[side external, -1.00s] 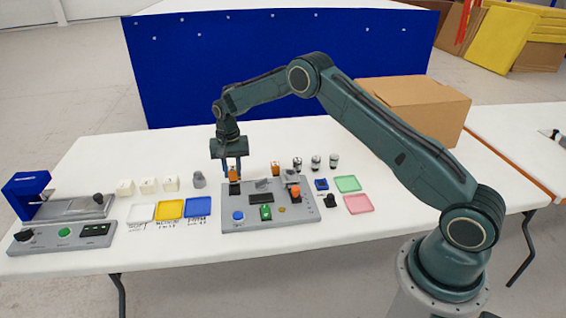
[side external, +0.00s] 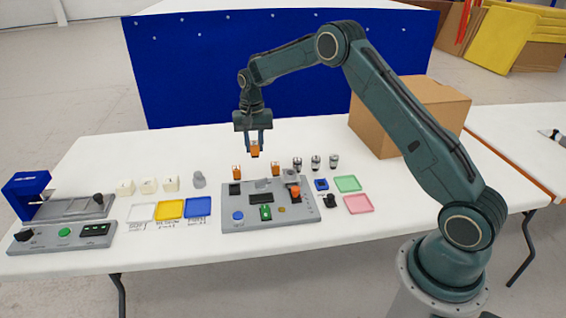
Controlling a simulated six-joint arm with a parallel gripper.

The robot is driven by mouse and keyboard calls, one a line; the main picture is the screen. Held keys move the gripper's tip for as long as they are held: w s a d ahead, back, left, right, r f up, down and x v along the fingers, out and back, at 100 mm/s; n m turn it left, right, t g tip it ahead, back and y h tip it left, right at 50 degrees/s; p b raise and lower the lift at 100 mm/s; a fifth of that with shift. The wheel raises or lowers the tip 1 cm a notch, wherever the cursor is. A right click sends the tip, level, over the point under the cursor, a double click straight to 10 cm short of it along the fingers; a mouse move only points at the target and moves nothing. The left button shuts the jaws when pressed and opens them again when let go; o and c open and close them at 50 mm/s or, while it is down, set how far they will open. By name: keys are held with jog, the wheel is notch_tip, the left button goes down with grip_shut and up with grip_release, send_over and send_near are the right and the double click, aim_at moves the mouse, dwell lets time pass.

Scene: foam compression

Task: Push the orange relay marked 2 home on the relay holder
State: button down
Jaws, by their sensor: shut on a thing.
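My gripper (side external: 254,148) is shut on a small orange block (side external: 255,152), held in the air above the back edge of the grey panel (side external: 240,222). The block looks like a relay, but its number is too small to read. Two similar orange relays stand behind the panel, one at the left (side external: 236,173) and one to the right (side external: 275,168). Another orange piece (side external: 294,191) sits on the panel's right part. I cannot tell which part of the panel is the relay holder. The held block is apart from the panel.
The panel carries a blue button (side external: 238,215) and a green part (side external: 266,212). White, yellow and blue trays (side external: 198,206) lie left; green and pink trays (side external: 358,204) lie right. A cardboard box (side external: 440,105) stands at the back right.

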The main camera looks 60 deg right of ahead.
jog(key=s+d, duration=1.4)
jog(key=s, duration=0.3)
jog(key=shift+w+f, duration=0.1)
jog(key=shift+f, duration=2.45)
jog(key=shift+f, duration=0.2)
jog(key=shift+f, duration=2.9)
jog(key=shift+a+f, duration=0.1)
jog(key=shift+f, duration=0.75)
jog(key=c, duration=1.1)
grip_release()
jog(key=shift+r, duration=0.1)
